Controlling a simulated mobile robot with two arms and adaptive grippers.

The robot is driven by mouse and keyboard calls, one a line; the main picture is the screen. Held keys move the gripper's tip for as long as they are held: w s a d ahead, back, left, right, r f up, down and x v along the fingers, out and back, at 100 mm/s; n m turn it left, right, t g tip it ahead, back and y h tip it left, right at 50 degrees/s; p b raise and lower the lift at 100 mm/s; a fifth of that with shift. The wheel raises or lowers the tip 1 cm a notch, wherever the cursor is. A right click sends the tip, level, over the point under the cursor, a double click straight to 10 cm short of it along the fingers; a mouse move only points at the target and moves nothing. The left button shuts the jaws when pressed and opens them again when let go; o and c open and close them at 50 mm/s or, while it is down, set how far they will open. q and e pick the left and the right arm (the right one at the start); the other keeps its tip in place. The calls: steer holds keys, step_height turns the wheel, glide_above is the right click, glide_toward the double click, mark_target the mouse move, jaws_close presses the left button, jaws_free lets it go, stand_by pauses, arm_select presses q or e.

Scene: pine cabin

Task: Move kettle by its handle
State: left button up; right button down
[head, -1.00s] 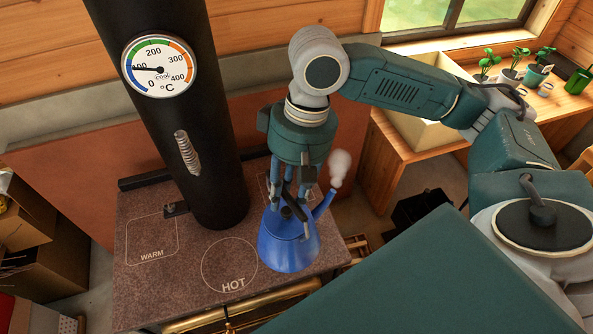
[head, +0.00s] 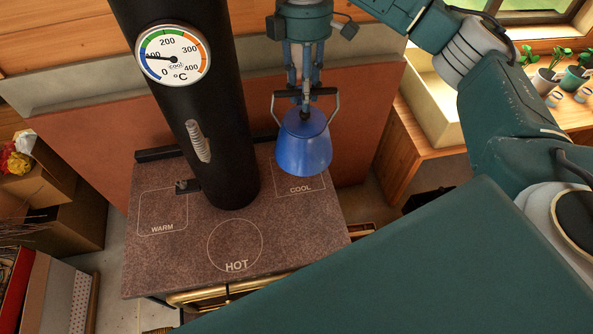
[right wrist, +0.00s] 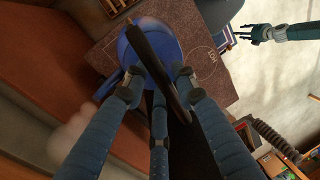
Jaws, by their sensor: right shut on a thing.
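The blue kettle (head: 306,150) hangs at the back right of the stove top, in front of the upper part of the COOL outline (head: 301,188) in the head view. It looks raised and roughly upright; its spout is hidden there. My right gripper (head: 305,92) is above it, shut on its dark handle (head: 335,105). In the right wrist view the kettle (right wrist: 172,37) lies beyond the fingers, with the dark handle (right wrist: 150,50) between them. My left gripper (right wrist: 243,33) appears only in the right wrist view, with fingers apart and empty.
The black stovepipe (head: 205,140) with a gauge (head: 173,55) rises left of the kettle. The WARM area (head: 162,213) and HOT circle (head: 236,245) are bare. A brass rail (head: 215,292) runs along the front edge. A wooden bench (head: 400,150) with plants is at right.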

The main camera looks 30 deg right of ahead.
steer(key=shift+w+d+r+n, duration=0.2)
steer(key=shift+w+r+n, duration=0.2)
steer(key=shift+r+n, duration=0.1)
steer(key=shift+f, duration=0.35)
step_height(320, 180, down, 5)
steer(key=shift+s+f+b, duration=0.1)
steer(key=shift+f+b, duration=0.05)
steer(key=shift+b, duration=0.3)
step_height(320, 180, down, 9)
steer(key=shift+r+p, duration=0.1)
steer(key=shift+p, duration=0.9)
steer(key=shift+f+p, duration=0.45)
steer(key=shift+f, duration=2.15)
steer(key=c, duration=1.4)
jaws_free()
steer(key=shift+f, duration=0.15)
